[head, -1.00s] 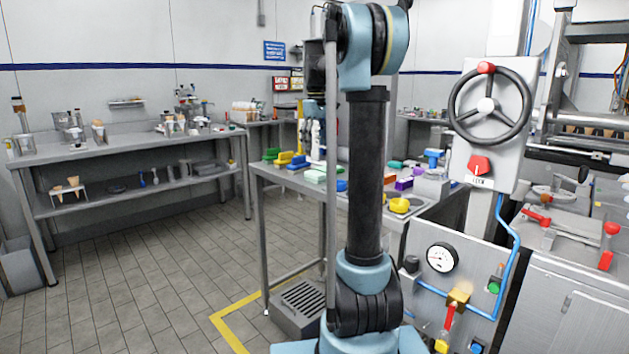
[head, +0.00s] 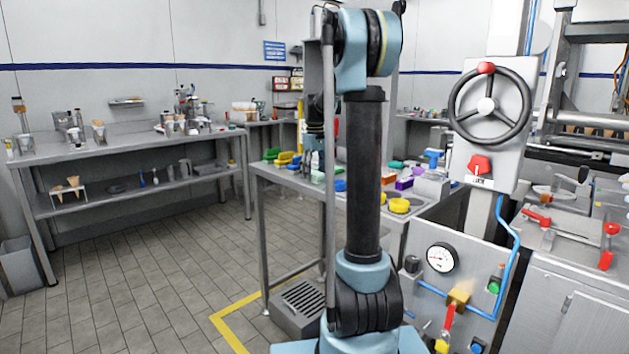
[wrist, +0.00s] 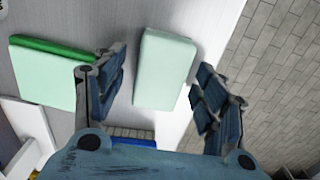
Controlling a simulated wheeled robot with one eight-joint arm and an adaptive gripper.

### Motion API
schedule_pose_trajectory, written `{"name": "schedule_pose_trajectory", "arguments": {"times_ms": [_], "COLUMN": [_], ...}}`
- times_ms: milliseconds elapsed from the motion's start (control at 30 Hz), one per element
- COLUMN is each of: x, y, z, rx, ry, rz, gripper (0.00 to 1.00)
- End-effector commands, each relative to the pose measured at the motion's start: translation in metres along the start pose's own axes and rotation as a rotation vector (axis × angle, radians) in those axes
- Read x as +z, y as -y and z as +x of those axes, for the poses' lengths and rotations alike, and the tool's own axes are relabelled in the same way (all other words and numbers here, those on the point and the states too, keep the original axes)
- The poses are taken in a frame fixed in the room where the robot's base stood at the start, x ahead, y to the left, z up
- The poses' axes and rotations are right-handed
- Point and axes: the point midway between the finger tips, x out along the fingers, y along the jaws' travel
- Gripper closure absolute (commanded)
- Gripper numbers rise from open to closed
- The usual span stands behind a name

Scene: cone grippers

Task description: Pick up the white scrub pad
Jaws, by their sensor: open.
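The white scrub pad (wrist: 165,68) is a pale, slightly greenish block lying flat on the table. In the wrist view it sits ahead of my gripper (wrist: 160,66), between the two spread fingers. Its whole top shows, tilted a little in the picture. My gripper is open with nothing in it. I cannot tell from the wrist view how high the fingers are above the pad. In the head view my gripper (head: 312,162) is low over the table's left part, partly hidden by my arm, and the pad is hard to make out there.
A pale pad with a green layer (wrist: 42,80) lies to the left, and a blue item (wrist: 133,138) shows beneath my gripper. Green, yellow and blue items (head: 283,158) stand at the table's back left. The table's edge and tiled floor (wrist: 265,75) are close on the right.

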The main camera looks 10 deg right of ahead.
Motion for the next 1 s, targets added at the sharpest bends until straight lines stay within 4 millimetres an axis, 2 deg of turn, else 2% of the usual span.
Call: {"name": "schedule_pose_trajectory", "arguments": {"times_ms": [300,467,500,867,1000], "x": [0.000,0.000,0.000,0.000,0.000], "y": [0.000,0.000,0.000,0.000,0.000], "z": [0.005,0.005,0.005,0.004,-0.008], "rx": [0.000,0.000,0.000,0.000,0.000], "ry": [0.000,0.000,0.000,0.000,0.000], "rz": [0.000,0.000,0.000,0.000,0.000], "gripper": [0.35,0.70,0.72,0.75,0.75]}}
